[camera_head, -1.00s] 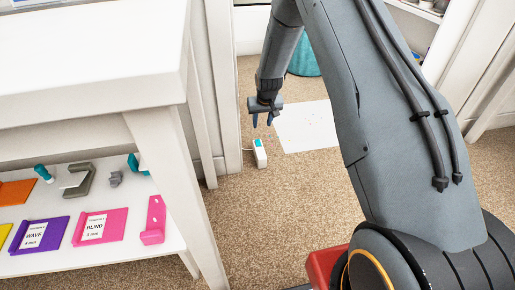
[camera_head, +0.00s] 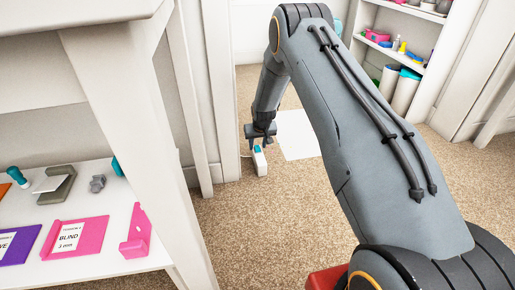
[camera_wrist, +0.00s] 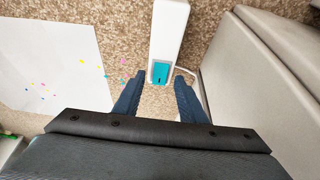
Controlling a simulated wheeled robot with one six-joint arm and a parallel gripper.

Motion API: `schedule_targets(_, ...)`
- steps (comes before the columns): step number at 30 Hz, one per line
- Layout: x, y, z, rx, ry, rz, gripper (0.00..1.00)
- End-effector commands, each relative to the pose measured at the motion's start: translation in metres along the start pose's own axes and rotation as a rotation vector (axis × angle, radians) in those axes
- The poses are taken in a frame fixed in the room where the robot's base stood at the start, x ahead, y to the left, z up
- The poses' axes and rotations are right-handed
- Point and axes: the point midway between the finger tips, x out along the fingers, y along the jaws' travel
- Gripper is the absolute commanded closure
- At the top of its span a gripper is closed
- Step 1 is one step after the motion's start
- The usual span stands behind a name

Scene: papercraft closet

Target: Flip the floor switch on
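The floor switch (camera_head: 260,161) is a small white block with a teal rocker, standing on the carpet beside the white wall post. In the wrist view the switch (camera_wrist: 168,28) is at the top centre, its teal rocker (camera_wrist: 159,73) facing the gripper. My gripper (camera_head: 258,144) is just above the switch in the head view. In the wrist view my gripper (camera_wrist: 157,78) has its two dark blue fingers apart, one on each side of the rocker's near end, with nothing between them gripped. Whether a finger touches the switch cannot be told.
A white sheet (camera_head: 298,135) with coloured specks lies on the carpet beside the switch. A white cable (camera_wrist: 190,72) runs from the switch towards the wall panel (camera_wrist: 265,75). A white table (camera_head: 118,95) with a low shelf stands at left. Open carpet (camera_head: 260,220) lies in front.

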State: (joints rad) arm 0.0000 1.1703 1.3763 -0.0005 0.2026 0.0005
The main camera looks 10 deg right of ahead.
Motion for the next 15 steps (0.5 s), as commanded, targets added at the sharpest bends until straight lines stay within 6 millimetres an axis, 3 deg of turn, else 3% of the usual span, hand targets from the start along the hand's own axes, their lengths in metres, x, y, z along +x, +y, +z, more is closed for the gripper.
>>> schedule_targets(11,0.0067,0.0,-0.0005,0.0,0.001,0.0,0.62)
schedule_targets(15,0.0067,0.0,-0.0004,0.0,0.001,0.0,0.81)
